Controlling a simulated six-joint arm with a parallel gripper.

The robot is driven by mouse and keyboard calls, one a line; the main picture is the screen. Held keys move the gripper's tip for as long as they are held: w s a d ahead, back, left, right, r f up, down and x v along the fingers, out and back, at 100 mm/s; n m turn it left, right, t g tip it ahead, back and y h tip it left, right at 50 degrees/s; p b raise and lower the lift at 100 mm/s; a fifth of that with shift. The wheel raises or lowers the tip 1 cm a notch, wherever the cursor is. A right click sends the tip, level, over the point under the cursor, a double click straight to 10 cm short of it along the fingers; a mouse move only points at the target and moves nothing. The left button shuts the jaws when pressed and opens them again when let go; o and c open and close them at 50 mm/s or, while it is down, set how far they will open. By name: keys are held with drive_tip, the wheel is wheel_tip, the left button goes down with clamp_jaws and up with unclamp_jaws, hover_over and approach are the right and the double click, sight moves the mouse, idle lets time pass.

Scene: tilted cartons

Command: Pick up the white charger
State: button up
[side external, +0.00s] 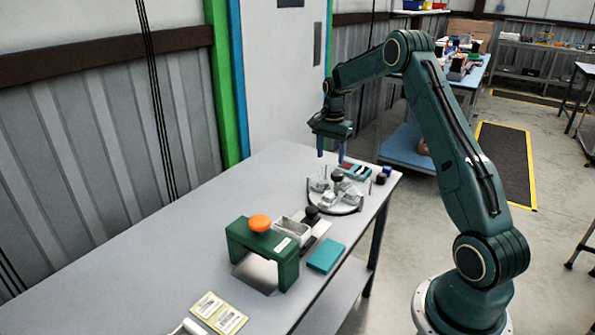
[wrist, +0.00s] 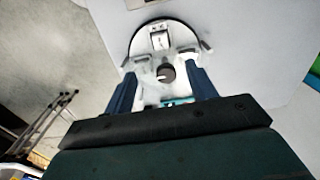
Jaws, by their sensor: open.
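Several small white pieces sit on a round dark-rimmed tray (side external: 347,212) below my gripper; the tray also shows in the wrist view (wrist: 134,45). One white block with dark marks (wrist: 160,41), perhaps the white charger, lies towards the tray's far side in the wrist view, beyond my fingertips. I cannot tell for certain which white piece is the charger. My gripper (side external: 331,156) is open and empty, pointing down above the tray. In the wrist view its blue fingers (wrist: 162,77) stand either side of a dark round knob (wrist: 166,73) on a white piece.
A green bridge-shaped block (side external: 263,254) with an orange knob (side external: 260,223) stands nearer the camera. The table's left side is clear.

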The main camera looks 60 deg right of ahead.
drive_tip(key=shift+d+f, duration=0.2)
drive_tip(key=shift+f, duration=0.1)
drive_tip(key=shift+f, duration=0.1)
hover_over(329, 193)
drive_tip(key=shift+a+f, duration=0.1)
drive_tip(key=shift+f, duration=4.05)
drive_tip(key=shift+f, duration=2.6)
drive_tip(key=c, duration=1)
